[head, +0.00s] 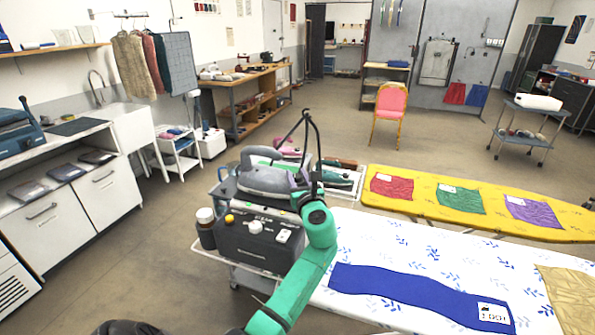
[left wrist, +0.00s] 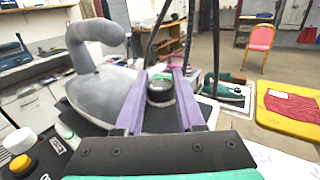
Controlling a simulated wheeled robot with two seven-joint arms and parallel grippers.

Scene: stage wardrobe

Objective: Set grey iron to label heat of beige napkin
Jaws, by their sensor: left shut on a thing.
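The grey iron (head: 262,180) rests on a dark station with a yellow button at the left. My left gripper (head: 300,196) is at the iron's right end. In the left wrist view the iron's grey body and handle (left wrist: 95,32) are at the left. The purple fingers (left wrist: 163,78) are shut on a round dark dial (left wrist: 160,92) with a light rim. Any setting marks are unreadable. The beige napkin (head: 572,297) lies on the white leaf-patterned ironing board (head: 375,240), cut off by the right edge. No label of its own shows. My right gripper is not in view.
A blue cloth (head: 405,290) with a white label (head: 494,313) lies left of the napkin. A yellow board (head: 420,205) behind holds red, green and purple cloths. A green iron (left wrist: 225,90) stands beyond my gripper. Black cords rise above the station.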

